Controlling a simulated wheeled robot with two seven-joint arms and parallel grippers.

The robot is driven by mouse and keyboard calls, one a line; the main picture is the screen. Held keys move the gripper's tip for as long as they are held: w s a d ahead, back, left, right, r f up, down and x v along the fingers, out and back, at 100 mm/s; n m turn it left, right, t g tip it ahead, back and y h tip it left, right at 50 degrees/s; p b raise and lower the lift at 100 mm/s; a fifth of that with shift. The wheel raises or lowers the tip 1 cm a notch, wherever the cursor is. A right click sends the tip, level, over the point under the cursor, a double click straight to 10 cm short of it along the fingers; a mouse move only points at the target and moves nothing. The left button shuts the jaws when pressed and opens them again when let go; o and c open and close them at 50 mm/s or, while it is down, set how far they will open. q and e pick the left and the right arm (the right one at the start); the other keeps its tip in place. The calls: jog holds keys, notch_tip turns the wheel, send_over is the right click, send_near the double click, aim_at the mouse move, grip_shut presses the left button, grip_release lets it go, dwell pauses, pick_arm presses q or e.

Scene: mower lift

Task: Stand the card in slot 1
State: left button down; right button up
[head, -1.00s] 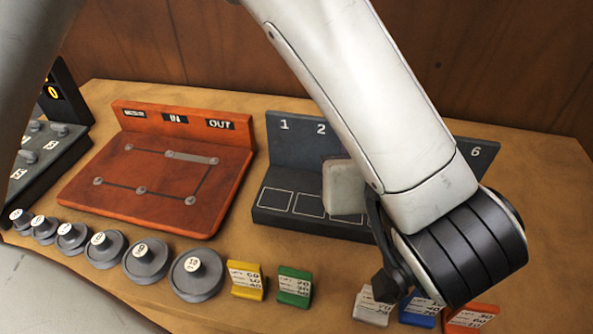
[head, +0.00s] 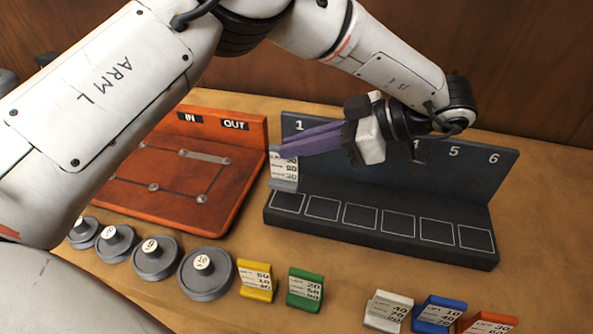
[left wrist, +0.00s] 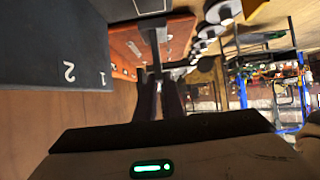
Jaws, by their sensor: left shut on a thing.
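The dark slot rack (head: 470,190) has a back wall numbered up to 6, with white outlined squares along its base. Slot 1 (head: 287,203) is the leftmost square. My left gripper (head: 284,151) has purple fingers shut on a grey card (head: 284,172) with a white printed label. The card is roughly upright above the back of slot 1, near the rack's left end. I cannot tell if its foot touches the rack. In the left wrist view the fingers (left wrist: 160,98) are dark, and numbers 1 and 2 show on the rack (left wrist: 60,50). My right gripper is not in view.
Yellow (head: 255,281), green (head: 305,289), white (head: 386,311), blue (head: 438,314) and orange (head: 488,323) cards stand in front of the rack. Grey round weights (head: 206,274) line the left front. An orange board (head: 215,200) stands close to the rack's left.

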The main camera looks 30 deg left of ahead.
aim_at(300, 180)
pick_arm(q)
jog(key=shift+f, duration=2.25)
jog(key=shift+f, duration=0.15)
jog(key=c, duration=1.9)
grip_release()
jog(key=shift+o, duration=0.2)
jog(key=shift+d+r, duration=0.15)
jog(key=shift+r, duration=0.1)
jog(key=v, duration=0.7)
jog(key=shift+d, duration=0.1)
